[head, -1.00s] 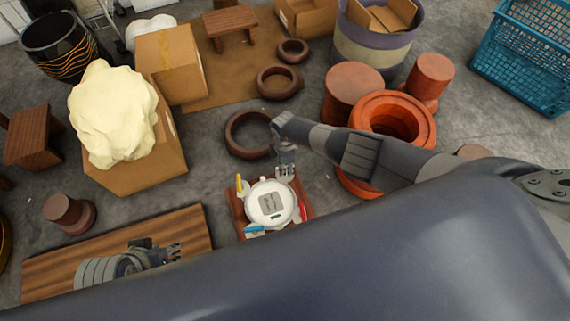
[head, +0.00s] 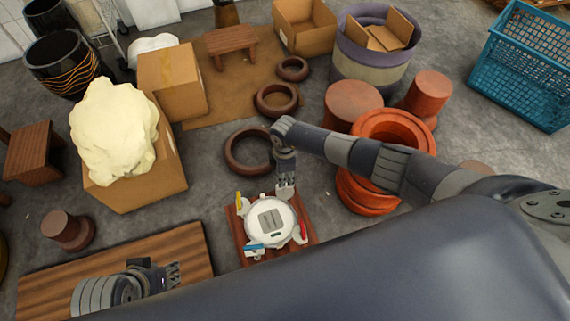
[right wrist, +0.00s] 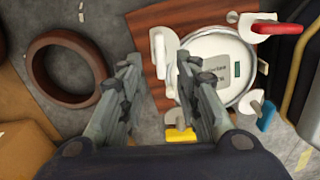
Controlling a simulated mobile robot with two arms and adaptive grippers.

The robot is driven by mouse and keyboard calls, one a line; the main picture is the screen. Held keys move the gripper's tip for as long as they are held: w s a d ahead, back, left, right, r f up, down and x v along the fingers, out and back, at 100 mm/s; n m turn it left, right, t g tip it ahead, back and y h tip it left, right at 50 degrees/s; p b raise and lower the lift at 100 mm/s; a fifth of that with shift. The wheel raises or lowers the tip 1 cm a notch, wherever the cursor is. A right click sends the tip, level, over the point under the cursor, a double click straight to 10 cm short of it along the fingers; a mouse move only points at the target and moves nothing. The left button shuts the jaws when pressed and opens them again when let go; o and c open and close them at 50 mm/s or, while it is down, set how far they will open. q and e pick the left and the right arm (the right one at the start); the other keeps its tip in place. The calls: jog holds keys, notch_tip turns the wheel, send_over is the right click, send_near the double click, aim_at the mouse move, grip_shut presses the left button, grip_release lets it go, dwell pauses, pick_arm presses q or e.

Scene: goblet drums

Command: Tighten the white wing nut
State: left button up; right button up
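A round white drum-like piece (head: 270,222) lies on a reddish-brown board (head: 238,240), with coloured wing nuts around its rim. The white wing nut (right wrist: 160,50) is on the left side of the rim in the right wrist view. My right gripper (right wrist: 161,66) is open, its two fingers apart, with the white wing nut in the gap near their tips; I see no contact. In the head view my right gripper (head: 286,191) points down at the far rim and hides most of this nut. My left gripper (head: 173,275) is over the wooden plank, its opening unclear.
Yellow (head: 241,203), blue (head: 253,248) and red (head: 303,230) wing nuts sit around the rim. A brown ring (head: 233,163) lies behind the board. Orange-red pots (head: 367,196) stand close under my right arm. Bare floor shows left of the board.

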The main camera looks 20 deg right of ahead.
notch_tip(320, 180, up, 6)
dwell(0.4)
jog(key=shift+a+r, duration=0.1)
dwell(0.4)
